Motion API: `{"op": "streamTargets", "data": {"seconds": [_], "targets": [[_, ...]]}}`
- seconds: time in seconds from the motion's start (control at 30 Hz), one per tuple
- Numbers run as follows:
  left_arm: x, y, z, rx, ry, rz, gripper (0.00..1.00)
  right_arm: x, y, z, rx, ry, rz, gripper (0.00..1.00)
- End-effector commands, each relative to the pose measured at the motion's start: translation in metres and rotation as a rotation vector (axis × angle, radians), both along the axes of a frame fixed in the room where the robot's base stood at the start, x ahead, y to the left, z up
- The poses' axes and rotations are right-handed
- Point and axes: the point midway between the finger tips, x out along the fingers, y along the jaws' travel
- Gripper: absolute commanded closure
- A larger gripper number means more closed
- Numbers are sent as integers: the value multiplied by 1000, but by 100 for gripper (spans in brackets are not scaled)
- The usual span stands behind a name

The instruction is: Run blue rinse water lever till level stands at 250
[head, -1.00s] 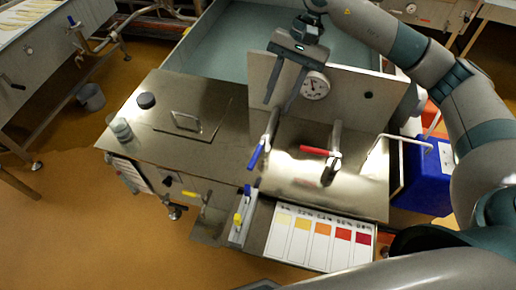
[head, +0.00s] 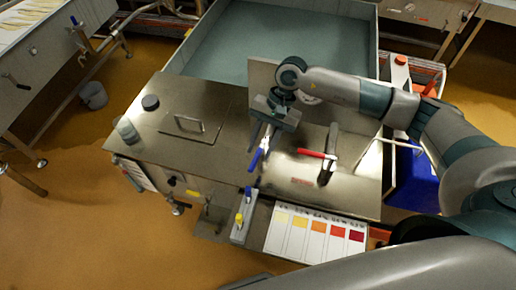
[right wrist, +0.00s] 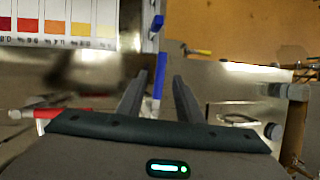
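The blue lever (head: 255,160) stands on the steel top, its blue handle pointing toward the front left. My right gripper (head: 261,151) is above it with its fingers pointing down. In the right wrist view, the blue handle (right wrist: 159,78) shows between the two spread fingertips (right wrist: 160,84); I cannot tell whether they touch it. The right gripper is open. A clear glass vessel (head: 128,130) stands at the left edge of the top; no 250 mark is readable. The round dial is mostly hidden behind my right wrist. My left gripper is not in view.
A red lever (head: 316,153) stands close to the right of the blue one. A blue crate (head: 413,180) is at right. The lidded left top (head: 185,135) is mostly clear.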

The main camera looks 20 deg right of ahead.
Motion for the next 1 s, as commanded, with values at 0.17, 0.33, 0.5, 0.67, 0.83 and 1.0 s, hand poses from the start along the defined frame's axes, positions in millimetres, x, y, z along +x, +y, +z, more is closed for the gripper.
{"op": "streamTargets", "data": {"seconds": [0.17, 0.33, 0.5, 0.67, 0.83, 1.0], "targets": [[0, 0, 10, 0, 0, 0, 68, -4, 8, -16, 0, 3, -1, 68], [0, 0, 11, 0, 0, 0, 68, -5, 10, -23, 1, -1, 0, 68], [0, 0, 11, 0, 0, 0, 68, -5, 10, -24, 1, -1, 0, 68], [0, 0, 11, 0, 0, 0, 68, -5, 10, -24, 1, -1, 0, 82], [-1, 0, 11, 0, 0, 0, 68, -5, 10, -24, 1, -1, 0, 100], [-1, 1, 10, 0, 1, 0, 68, -4, 11, -24, 1, 0, -1, 100]]}}
